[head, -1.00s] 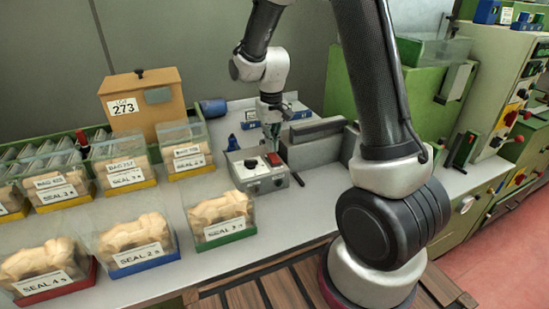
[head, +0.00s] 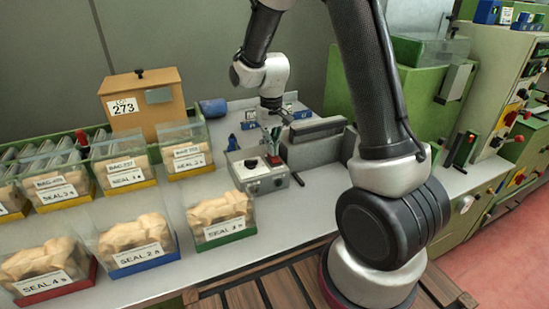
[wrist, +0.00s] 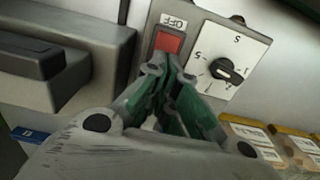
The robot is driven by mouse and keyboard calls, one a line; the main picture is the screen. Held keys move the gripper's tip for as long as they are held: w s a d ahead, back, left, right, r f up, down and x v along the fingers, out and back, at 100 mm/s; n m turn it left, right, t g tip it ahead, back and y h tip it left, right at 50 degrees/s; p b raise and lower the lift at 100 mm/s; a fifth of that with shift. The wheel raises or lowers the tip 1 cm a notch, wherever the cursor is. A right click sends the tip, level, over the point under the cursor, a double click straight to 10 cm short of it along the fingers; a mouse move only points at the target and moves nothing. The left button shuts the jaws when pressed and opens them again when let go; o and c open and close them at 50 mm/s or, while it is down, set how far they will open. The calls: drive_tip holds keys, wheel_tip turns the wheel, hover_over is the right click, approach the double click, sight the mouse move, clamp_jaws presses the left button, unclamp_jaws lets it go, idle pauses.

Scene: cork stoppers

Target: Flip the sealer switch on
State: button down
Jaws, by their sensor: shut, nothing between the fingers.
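The sealer's grey control box (head: 262,180) stands on the bench, with a black dial on its top. In the wrist view the red switch (wrist: 168,42) sits in a dark frame beside an upside-down "OFF" label (wrist: 176,21). The white dial plate with its black knob (wrist: 227,69) is to the right of it. My gripper (wrist: 168,66) is shut and empty, its green-padded fingers pointing at the switch. The fingertips overlap the switch's near end; I cannot tell whether they touch it. The other end of the frame is hidden, and the switch's position is unclear.
The sealer's long grey jaw (head: 318,130) lies right of the box. Clear bags of corks in coloured trays (head: 228,237) stand left and in front. A wooden box marked 273 (head: 143,100) and a blue cylinder (head: 213,108) are behind.

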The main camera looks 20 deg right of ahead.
drive_tip(key=shift+f, duration=0.5)
drive_tip(key=shift+r, duration=3.55)
drive_tip(key=shift+s+f, duration=0.1)
drive_tip(key=shift+s, duration=0.25)
drive_tip(key=s+d+r+t, duration=0.1)
drive_tip(key=s+d+r, duration=0.1)
drive_tip(key=s+r, duration=0.3)
drive_tip(key=s+d+r+t, duration=0.2)
drive_tip(key=s+r, duration=0.3)
drive_tip(key=s, duration=0.6)
drive_tip(key=s+d+r+t, duration=0.1)
drive_tip(key=s+d+r, duration=0.2)
drive_tip(key=s, duration=0.6)
wheel_tip(320, 180, up, 3)
drive_tip(key=shift+f, duration=0.2)
